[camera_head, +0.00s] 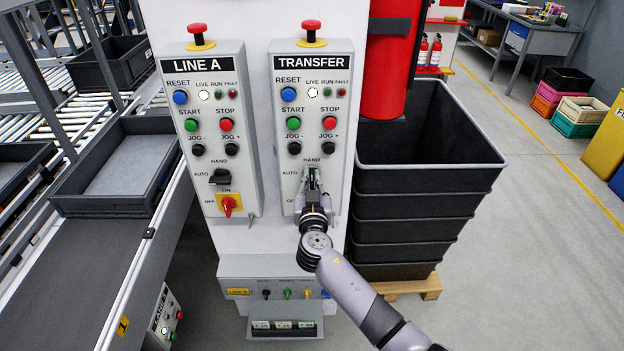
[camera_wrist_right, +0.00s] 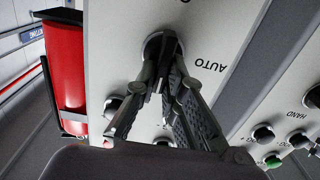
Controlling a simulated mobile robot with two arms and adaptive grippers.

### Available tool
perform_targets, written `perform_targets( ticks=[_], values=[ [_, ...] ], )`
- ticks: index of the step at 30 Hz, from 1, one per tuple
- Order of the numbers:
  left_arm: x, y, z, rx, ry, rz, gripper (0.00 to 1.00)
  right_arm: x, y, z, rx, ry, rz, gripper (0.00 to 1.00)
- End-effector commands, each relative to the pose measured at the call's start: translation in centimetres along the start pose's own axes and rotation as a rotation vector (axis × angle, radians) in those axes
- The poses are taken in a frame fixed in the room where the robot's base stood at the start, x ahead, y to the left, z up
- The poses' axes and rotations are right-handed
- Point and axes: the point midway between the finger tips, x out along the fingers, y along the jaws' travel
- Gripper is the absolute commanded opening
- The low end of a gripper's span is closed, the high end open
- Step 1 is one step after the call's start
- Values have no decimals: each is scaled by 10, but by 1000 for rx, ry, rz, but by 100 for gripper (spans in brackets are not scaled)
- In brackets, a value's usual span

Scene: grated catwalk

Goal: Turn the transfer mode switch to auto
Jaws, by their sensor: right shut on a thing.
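The transfer panel (camera_head: 265,130) is a light grey box labelled TRANSFER, with buttons and lamps. Its mode switch (camera_wrist_right: 160,46) is a black round knob with a raised grip, with the AUTO label (camera_wrist_right: 207,66) beside it, upside down in the right wrist view. My right gripper (camera_head: 313,176) reaches up from below in the head view and covers most of the switch. In the wrist view its two fingers (camera_wrist_right: 166,85) are closed around the knob's grip. The fingers partly hide the grip, so I cannot tell exactly which way it points. My left gripper is not in view.
The LINE A panel (camera_head: 205,120) stands left, with its own black mode switch (camera_head: 221,177) and a red rotary switch (camera_head: 228,205) below. A red emergency button (camera_head: 311,27) tops the transfer panel. Stacked dark bins (camera_head: 425,178) stand right. A conveyor (camera_head: 70,265) runs left.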

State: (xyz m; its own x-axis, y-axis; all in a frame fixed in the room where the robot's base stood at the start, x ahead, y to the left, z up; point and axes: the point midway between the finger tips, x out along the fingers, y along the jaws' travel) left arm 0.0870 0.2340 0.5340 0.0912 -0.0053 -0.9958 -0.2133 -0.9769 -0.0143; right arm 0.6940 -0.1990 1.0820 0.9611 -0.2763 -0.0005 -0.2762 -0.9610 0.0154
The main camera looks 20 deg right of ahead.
Motion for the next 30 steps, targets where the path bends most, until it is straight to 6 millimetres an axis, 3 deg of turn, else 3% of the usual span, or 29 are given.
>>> perform_targets(
  ticks=[11,30],
  values=[
    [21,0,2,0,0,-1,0,0,-3,4,-199,1,1,0],
    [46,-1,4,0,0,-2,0,0,-11,6,-803,0,0,0]
  ],
)
